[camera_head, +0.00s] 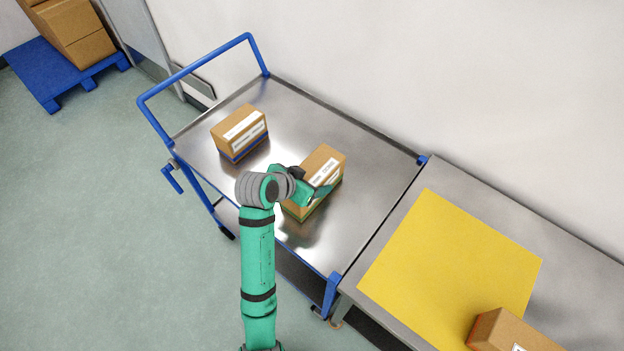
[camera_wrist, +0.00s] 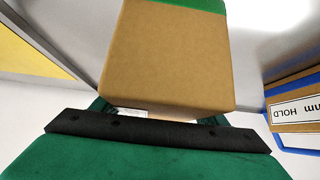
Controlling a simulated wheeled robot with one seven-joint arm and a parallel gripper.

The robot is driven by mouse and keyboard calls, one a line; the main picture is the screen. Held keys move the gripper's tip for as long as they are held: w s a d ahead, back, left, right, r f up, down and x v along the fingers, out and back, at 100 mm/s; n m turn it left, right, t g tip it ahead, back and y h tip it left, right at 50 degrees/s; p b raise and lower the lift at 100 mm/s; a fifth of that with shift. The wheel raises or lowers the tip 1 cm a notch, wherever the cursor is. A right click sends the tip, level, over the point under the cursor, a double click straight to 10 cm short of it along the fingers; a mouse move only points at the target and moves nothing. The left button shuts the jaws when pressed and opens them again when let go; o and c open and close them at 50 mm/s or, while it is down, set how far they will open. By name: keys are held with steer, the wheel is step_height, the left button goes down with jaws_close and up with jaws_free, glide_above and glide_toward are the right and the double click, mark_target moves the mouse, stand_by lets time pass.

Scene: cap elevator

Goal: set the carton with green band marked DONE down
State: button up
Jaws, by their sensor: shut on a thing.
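The carton with the green band (camera_head: 322,162) is over the steel top of the blue-framed cart (camera_head: 362,182), toward its right half. It has a white label on top and the green band along its lower edge. My gripper (camera_head: 303,186) is shut on it from its left side, and my wrist hides part of it. In the wrist view the carton (camera_wrist: 168,55) fills the middle, with its green band at the top edge, between the fingers of my gripper (camera_wrist: 155,114). I cannot tell whether its underside touches the cart.
A blue-banded carton (camera_head: 238,130) stands on the cart to the left; a carton marked HOLD (camera_wrist: 292,110) shows in the wrist view. Right of the cart is a grey table (camera_head: 355,284) with a yellow mat (camera_head: 440,250) and another carton (camera_head: 505,333). A wall runs behind.

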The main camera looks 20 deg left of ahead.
steer(key=shift+f, duration=0.1)
steer(key=o, duration=1.6)
steer(key=shift+s+a+r, duration=0.1)
steer(key=shift+r, duration=0.15)
steer(key=v, duration=1.1)
steer(key=shift+s+a+r, duration=0.1)
steer(key=shift+s+r, duration=0.15)
